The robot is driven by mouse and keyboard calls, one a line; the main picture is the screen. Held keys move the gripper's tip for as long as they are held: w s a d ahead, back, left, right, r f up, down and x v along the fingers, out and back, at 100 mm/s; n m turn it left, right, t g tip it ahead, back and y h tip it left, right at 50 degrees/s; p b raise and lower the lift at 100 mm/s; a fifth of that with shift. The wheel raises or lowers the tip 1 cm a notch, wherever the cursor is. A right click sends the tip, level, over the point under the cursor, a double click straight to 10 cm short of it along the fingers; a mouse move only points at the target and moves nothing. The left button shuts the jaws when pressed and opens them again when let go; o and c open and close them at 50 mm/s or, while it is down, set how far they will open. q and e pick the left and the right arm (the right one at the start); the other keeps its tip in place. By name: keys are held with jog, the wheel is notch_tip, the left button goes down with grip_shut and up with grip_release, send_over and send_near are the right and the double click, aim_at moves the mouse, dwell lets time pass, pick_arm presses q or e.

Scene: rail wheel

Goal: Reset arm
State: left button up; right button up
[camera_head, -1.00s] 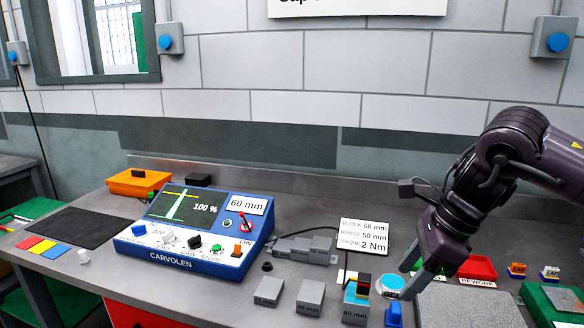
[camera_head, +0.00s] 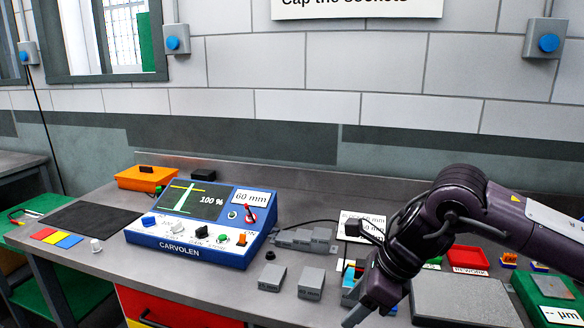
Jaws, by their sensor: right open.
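My right arm comes in from the right, and its dark purple gripper (camera_head: 366,305) points down and left over the front right part of the grey workbench (camera_head: 235,298). The gripper is open, with nothing seen in it. It covers most of the blue-based 60 mm block (camera_head: 349,272) and the small blue items around it. Whether it touches them cannot be told. My left gripper is out of view.
A blue CARVOLEN console (camera_head: 190,250) stands mid-bench. Two grey blocks (camera_head: 272,277) (camera_head: 311,283) sit left of the gripper. A grey slab (camera_head: 465,300), a red tray (camera_head: 468,258) and a green device (camera_head: 550,295) lie on the right.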

jog(key=s+a+f+m+t+y, duration=0.1)
jog(key=s+a+m+y, duration=0.15)
jog(key=a, duration=0.45)
jog(key=s+a+f+m+t+y, duration=0.1)
jog(key=a+m+y, duration=0.1)
jog(key=a+m, duration=0.35)
jog(key=s+a+f+m+t+y, duration=0.1)
jog(key=s+a+f+m+y, duration=0.1)
jog(key=a, duration=0.7)
jog(key=d+f+m+t+h, duration=0.2)
jog(key=d+f+m+h, duration=0.15)
jog(key=d+m, duration=0.7)
jog(key=d+f+m+t+h, duration=0.25)
jog(key=d+m+h, duration=0.2)
jog(key=m, duration=1.15)
jog(key=s+d+f+m+g+h, duration=0.3)
jog(key=s+d+f+m+g, duration=0.3)
jog(key=s+d+f+m, duration=0.7)
notch_tip(320, 180, down, 26)
jog(key=s+d+n+g, duration=0.1)
jog(key=s+n, duration=0.1)
jog(key=s, duration=0.1)
jog(key=s+d+f, duration=0.2)
jog(key=s+f, duration=0.7)
jog(key=s, duration=0.1)
jog(key=s+d+f+g, duration=0.1)
jog(key=s+d+f, duration=0.1)
jog(key=s+f, duration=0.7)
jog(key=shift+s+f, duration=0.35)
jog(key=shift+f, duration=0.35)
